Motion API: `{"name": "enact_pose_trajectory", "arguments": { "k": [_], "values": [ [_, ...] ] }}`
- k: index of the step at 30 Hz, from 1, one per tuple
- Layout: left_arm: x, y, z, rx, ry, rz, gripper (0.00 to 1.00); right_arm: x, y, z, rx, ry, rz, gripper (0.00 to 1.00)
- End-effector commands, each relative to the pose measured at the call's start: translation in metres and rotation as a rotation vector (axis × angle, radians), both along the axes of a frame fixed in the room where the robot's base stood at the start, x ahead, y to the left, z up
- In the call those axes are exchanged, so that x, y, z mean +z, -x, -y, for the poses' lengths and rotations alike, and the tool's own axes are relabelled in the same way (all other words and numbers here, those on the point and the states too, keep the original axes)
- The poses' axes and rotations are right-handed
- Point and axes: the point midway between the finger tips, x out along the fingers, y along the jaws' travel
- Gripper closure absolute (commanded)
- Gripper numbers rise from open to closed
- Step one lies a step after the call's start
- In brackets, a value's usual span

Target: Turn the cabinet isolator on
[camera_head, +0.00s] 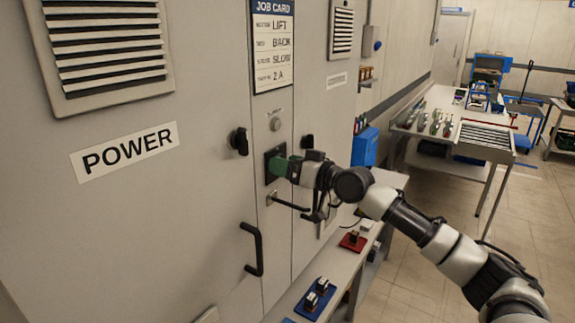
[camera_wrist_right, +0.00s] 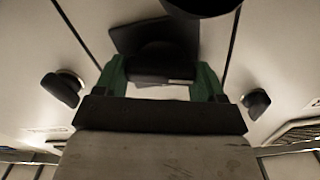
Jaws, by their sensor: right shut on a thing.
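The cabinet isolator is a dark square plate (camera_head: 269,156) on the grey cabinet front, below the job card. My right gripper (camera_head: 279,167) reaches it from the right, its green fingers at the plate. In the right wrist view, the green fingers (camera_wrist_right: 160,78) stand on either side of a black isolator handle (camera_wrist_right: 155,62) and are shut on it. The gripper hides most of the handle in the head view, so its exact angle is hard to tell. My left gripper is not in view.
Black door latches (camera_head: 239,141) flank the isolator. A long door handle (camera_head: 253,250) sticks out lower left, and a small round lock (camera_head: 275,124) sits above. A POWER label (camera_head: 125,151) is on the left door. A bench (camera_head: 335,275) with small devices runs below right.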

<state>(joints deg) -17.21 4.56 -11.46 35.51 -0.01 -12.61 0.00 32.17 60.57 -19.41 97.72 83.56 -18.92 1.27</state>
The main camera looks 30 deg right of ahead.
Motion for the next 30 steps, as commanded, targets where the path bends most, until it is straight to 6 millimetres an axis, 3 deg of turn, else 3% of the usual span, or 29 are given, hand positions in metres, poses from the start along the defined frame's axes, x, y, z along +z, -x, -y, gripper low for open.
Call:
{"name": "enact_pose_trajectory", "arguments": {
  "k": [30],
  "values": [
    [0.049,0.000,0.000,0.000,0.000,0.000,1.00,0.000,-0.001,0.003,-0.002,-0.886,-0.363,0.53]
  ]
}}
